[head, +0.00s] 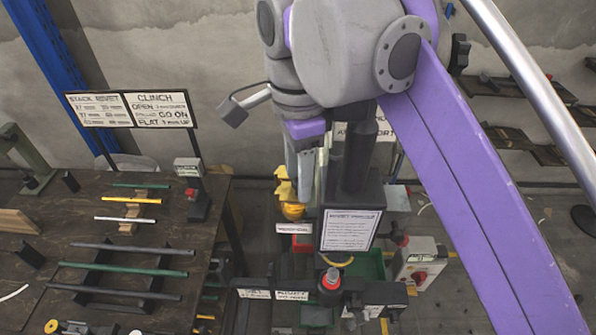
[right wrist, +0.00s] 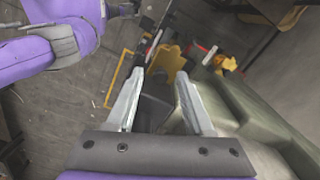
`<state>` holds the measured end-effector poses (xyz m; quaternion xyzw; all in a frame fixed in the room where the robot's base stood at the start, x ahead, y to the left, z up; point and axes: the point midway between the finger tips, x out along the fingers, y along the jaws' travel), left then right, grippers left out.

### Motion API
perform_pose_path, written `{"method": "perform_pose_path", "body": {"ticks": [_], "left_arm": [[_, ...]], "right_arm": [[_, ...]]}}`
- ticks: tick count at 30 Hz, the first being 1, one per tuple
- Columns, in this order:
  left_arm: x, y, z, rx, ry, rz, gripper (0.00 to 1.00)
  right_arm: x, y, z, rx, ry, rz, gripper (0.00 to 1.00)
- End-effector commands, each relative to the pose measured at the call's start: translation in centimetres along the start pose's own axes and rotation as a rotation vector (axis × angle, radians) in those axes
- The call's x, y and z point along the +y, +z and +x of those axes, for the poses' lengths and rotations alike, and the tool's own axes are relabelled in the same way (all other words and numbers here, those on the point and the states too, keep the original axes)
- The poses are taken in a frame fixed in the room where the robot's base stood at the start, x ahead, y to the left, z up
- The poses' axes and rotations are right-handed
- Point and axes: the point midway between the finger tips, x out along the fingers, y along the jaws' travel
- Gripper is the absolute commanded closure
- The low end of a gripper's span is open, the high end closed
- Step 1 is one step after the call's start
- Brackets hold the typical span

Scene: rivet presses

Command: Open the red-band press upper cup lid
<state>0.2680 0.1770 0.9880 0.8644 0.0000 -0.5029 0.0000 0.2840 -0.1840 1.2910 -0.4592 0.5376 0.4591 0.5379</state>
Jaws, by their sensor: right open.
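A dark press (head: 357,165) stands in the middle of the head view, with a printed notice (head: 348,230) on its front. I cannot make out a red band or the upper cup lid for sure; my arm covers part of the press top. My right gripper (head: 312,185) hangs fingers down just left of the press column, open. In the right wrist view its two fingers (right wrist: 158,100) stand apart, with a dark block (right wrist: 154,108) showing between and beyond them; I cannot tell whether they touch it. My left gripper is not in view.
A dark table (head: 60,225) with several rods on racks is at left, with signs (head: 130,108) behind it. Yellow parts (head: 291,200) stand behind the gripper. A grey control box (head: 420,262) is right of the press. Shelves (head: 520,110) line the right wall.

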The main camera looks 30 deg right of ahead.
Motion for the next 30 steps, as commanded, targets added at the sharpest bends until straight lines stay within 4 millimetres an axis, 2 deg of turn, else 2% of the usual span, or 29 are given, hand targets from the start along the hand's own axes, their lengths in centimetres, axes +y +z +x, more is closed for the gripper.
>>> {"method": "perform_pose_path", "body": {"ticks": [3, 12, 23, 30], "left_arm": [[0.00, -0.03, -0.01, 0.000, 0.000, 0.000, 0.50], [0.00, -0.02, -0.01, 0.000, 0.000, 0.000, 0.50], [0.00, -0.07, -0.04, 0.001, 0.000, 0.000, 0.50], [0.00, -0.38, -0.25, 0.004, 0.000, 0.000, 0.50]], "right_arm": [[-0.01, 0.00, -0.04, 0.000, 0.000, 0.000, 0.48], [-0.01, 0.00, -0.06, 0.000, 0.000, 0.000, 1.00], [-0.05, -0.02, -0.08, 0.000, 0.000, -0.010, 1.00], [-0.32, -0.18, -0.14, 0.000, -0.001, -0.093, 1.00]]}}
